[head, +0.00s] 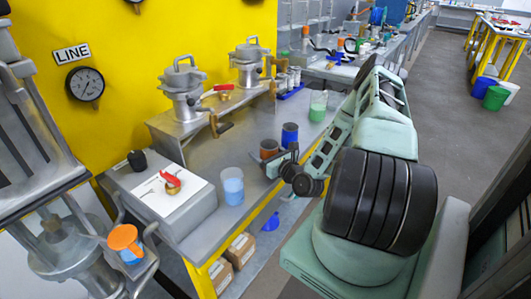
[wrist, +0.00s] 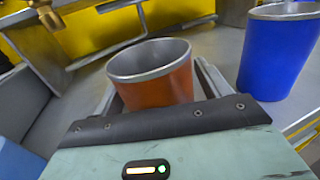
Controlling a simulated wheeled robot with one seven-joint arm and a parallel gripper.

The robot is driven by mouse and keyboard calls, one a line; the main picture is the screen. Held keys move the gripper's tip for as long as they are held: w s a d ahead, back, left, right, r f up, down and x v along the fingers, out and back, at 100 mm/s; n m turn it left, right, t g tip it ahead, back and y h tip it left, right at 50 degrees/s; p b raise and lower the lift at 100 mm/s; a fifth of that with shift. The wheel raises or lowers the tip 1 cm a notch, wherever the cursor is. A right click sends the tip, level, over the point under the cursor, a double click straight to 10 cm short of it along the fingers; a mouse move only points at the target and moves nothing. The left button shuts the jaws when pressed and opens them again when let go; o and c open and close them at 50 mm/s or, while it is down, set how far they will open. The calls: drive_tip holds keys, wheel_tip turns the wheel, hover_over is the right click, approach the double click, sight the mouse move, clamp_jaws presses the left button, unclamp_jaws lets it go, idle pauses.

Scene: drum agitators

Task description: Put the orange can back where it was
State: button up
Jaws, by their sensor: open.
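The orange can (head: 269,150) stands upright on the grey bench near its right edge and looks brownish in the head view. In the wrist view the orange can (wrist: 158,82) is directly in front of my palm, with a finger on each side and its grey rim up. My gripper (head: 281,163) is open around the can. Its lower part is hidden behind the palm edge in the wrist view, so contact with the fingers cannot be told. A blue can (head: 290,134) stands just beyond; it is close on the right in the wrist view (wrist: 279,55).
A clear beaker of blue liquid (head: 232,187) stands left of the orange can, and a beaker of green liquid (head: 318,106) stands farther back. Metal drum agitators (head: 183,98) line the yellow wall. Bench surface between the beaker and the agitators is clear.

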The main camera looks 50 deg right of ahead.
drive_tip(key=b+v, duration=0.2)
drive_tip(key=v, duration=1)
drive_tip(key=shift+b, duration=0.3)
